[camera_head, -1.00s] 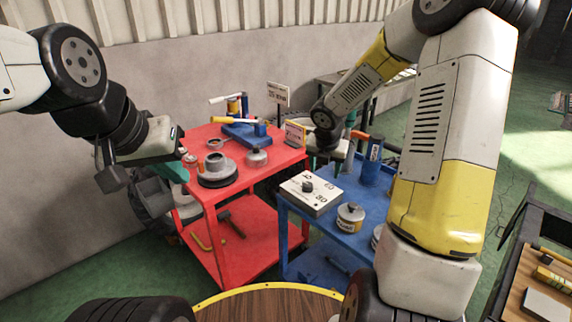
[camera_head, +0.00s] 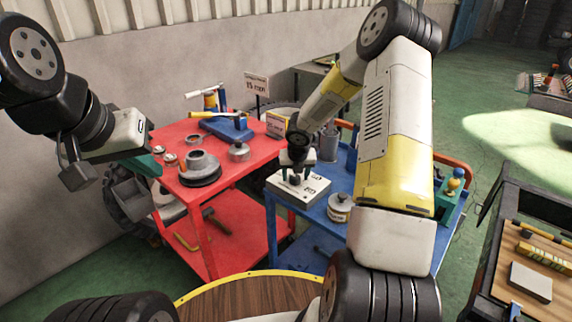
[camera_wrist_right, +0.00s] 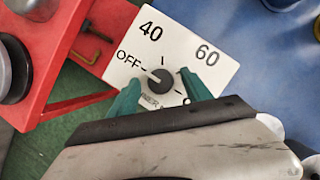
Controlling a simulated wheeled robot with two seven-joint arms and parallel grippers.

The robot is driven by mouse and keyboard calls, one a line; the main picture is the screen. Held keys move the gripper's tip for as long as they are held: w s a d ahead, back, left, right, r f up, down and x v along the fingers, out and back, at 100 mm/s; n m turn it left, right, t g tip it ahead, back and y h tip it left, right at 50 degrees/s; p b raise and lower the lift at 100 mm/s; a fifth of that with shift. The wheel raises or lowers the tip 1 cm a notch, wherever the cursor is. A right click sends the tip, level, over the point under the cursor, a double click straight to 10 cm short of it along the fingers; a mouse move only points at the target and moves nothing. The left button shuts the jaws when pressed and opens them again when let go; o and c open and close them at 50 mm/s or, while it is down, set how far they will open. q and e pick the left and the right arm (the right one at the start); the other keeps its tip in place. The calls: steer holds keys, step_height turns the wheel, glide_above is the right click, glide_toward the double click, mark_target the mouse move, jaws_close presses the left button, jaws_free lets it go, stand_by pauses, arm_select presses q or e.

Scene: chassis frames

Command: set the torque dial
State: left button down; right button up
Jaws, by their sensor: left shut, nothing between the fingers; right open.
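The torque dial is a black knob (camera_wrist_right: 161,80) on a white box (camera_head: 312,189) on the blue cart's top. In the right wrist view the box face (camera_wrist_right: 215,75) shows OFF, 40 and 60 around the knob, with a further mark partly covered by a finger. A light pointer line on the knob points toward OFF. My right gripper (camera_wrist_right: 160,96) is open, its green fingers on either side of the knob; contact cannot be told. In the head view it points down over the box (camera_head: 297,177). My left gripper (camera_head: 148,164) is shut and empty at the red cart's left edge.
The red cart (camera_head: 245,172) left of the box holds a grey flanged part (camera_head: 202,166), a small pot (camera_head: 239,151) and a blue fixture (camera_head: 226,130). A round tin (camera_head: 340,208) stands close to the box on the blue cart (camera_head: 295,217). Signs (camera_head: 257,85) stand behind.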

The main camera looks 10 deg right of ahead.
jaws_close()
